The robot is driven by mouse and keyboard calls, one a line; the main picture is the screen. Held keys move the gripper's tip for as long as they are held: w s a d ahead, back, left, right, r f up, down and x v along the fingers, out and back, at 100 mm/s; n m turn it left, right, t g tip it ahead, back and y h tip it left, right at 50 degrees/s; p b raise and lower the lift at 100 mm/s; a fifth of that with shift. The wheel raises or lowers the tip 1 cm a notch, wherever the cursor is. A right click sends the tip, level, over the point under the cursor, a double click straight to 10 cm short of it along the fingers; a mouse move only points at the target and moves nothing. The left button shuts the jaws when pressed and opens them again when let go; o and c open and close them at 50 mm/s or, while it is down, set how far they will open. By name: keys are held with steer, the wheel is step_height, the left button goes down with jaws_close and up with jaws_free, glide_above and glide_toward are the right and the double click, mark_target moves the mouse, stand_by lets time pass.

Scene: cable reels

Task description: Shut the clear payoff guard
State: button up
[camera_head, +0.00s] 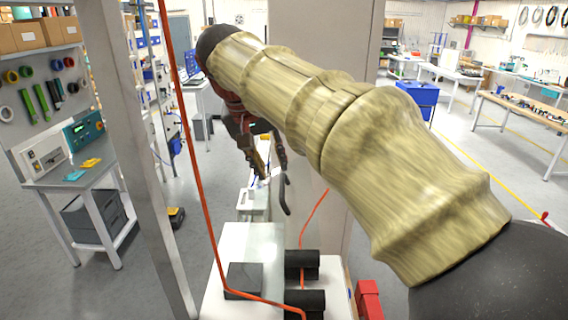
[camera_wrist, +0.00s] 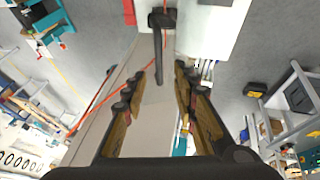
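My gripper (camera_head: 266,172) is just left of the handle in the head view. In the wrist view its fingers (camera_wrist: 160,72) are spread, with the handle's end appearing between the tips. I see no clear contact; depth is uncertain.
Orange cable (camera_head: 192,150) hangs on the left and runs past black rollers (camera_head: 303,265) and a dark block (camera_head: 243,279). A grey metal post (camera_head: 130,150) stands left. A red box (camera_head: 368,299) is at lower right. Open floor lies beyond my arm on the right.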

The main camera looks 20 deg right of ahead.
mark_target(281, 185)
steer(key=shift+x, duration=3.9)
steer(key=shift+w+d+r, duration=0.1)
steer(key=shift+w, duration=0.05)
steer(key=shift+c, duration=1.3)
steer(key=c, duration=0.4)
jaws_close()
